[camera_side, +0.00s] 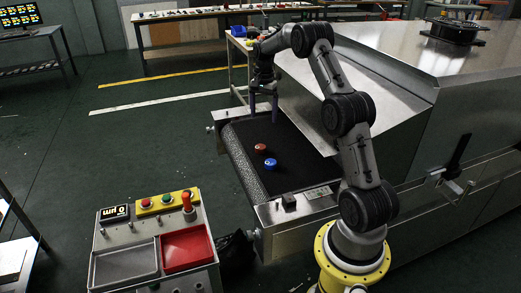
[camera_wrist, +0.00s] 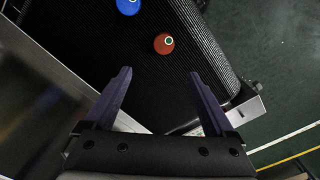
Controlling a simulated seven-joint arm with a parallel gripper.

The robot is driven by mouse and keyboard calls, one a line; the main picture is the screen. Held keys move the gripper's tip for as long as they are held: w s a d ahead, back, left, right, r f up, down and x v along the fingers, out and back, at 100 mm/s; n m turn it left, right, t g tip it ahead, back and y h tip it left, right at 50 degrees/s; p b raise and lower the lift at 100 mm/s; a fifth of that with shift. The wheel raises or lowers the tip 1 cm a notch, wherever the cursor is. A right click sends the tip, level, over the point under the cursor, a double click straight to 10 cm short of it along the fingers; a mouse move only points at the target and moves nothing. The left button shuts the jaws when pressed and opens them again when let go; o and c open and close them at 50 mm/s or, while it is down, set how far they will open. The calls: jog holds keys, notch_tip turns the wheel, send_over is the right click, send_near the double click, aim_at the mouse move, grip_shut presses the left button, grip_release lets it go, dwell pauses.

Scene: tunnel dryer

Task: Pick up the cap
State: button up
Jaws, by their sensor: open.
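A round red cap (camera_side: 261,147) lies on the dark belt (camera_side: 290,172) of the tunnel dryer. A round blue cap (camera_side: 270,163) lies close to it on the belt, nearer the side camera. In the wrist view the red cap (camera_wrist: 164,43) shows beyond the fingertips, a little right of centre, and the blue cap (camera_wrist: 128,6) is at the top edge. My gripper (camera_side: 263,103) is above the far part of the belt, apart from both caps. In the wrist view my gripper (camera_wrist: 162,75) has its two purple fingers spread, with nothing between them.
The dryer's metal hood (camera_side: 350,90) rises right of the belt. A control stand (camera_side: 155,240) with a grey tray (camera_side: 125,265) and a red tray (camera_side: 187,249) stands front left. Worktables stand behind. Floor left of the belt is clear.

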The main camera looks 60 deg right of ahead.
send_over(260, 146)
jog(key=f, duration=0.5)
jog(key=s+f, duration=0.1)
jog(key=f, duration=0.1)
jog(key=shift+d+f, duration=0.35)
jog(key=shift+w+a+f, duration=0.1)
jog(key=shift+a+f, duration=0.05)
jog(key=shift+f, duration=0.75)
jog(key=shift+w+a+f, duration=0.15)
jog(key=shift+f, duration=0.75)
jog(key=shift+w+a+f, duration=0.1)
jog(key=shift+a+f, duration=0.05)
jog(key=shift+f, duration=0.75)
grip_shut()
jog(key=shift+r, duration=0.1)
